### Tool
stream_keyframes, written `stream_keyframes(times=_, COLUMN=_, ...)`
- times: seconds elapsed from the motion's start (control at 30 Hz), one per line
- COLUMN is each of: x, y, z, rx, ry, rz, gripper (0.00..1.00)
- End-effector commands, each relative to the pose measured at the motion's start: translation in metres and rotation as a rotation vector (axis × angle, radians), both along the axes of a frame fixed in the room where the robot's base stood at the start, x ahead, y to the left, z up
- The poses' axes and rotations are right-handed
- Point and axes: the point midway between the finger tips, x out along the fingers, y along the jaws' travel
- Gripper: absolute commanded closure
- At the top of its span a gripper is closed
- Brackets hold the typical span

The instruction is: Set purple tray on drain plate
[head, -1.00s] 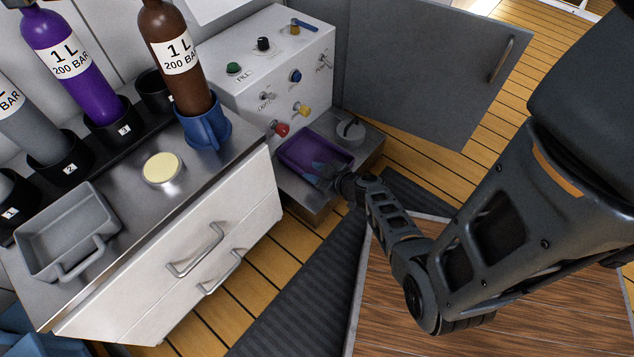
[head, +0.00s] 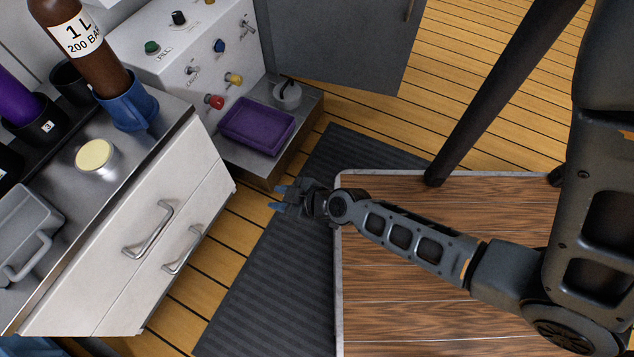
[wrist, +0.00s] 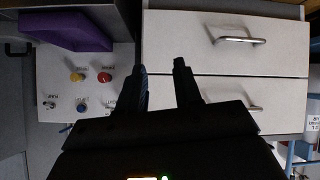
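The purple tray (head: 256,125) lies flat on a low metal plate (head: 235,158), which I take to be the drain plate, below the white panel. In the wrist view the purple tray (wrist: 65,28) shows at the upper left. My gripper (head: 278,197) is apart from the tray, over the dark mat and to the lower right of the tray. In the wrist view the two fingers of my gripper (wrist: 160,80) stand apart with nothing between them.
The white panel (head: 190,60) with knobs and valves stands behind the tray. A small grey pot-like fitting (head: 287,97) sits beside the tray. The white drawer cabinet (head: 150,230) is at the left, with a grey tray (head: 25,225) on top. A wooden tabletop (head: 420,290) lies under my arm.

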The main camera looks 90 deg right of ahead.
Motion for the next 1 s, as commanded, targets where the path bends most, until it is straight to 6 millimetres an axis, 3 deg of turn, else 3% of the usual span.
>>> stream_keyframes(times=0.03, x=-0.013, y=0.020, z=0.017, rx=-0.006, ry=-0.004, rz=0.023, gripper=0.66)
stream_keyframes(times=0.2, x=-0.047, y=0.062, z=0.090, rx=-0.022, ry=-0.078, rz=0.072, gripper=0.66)
stream_keyframes(times=0.5, x=-0.083, y=0.114, z=0.246, rx=0.034, ry=-0.299, rz=0.241, gripper=0.66)
stream_keyframes(times=0.6, x=-0.088, y=0.124, z=0.284, rx=0.065, ry=-0.355, rz=0.292, gripper=0.66)
stream_keyframes(times=0.73, x=-0.090, y=0.131, z=0.310, rx=0.094, ry=-0.392, rz=0.329, gripper=0.66)
stream_keyframes(times=1.0, x=-0.090, y=0.133, z=0.315, rx=0.102, ry=-0.400, rz=0.335, gripper=0.66)
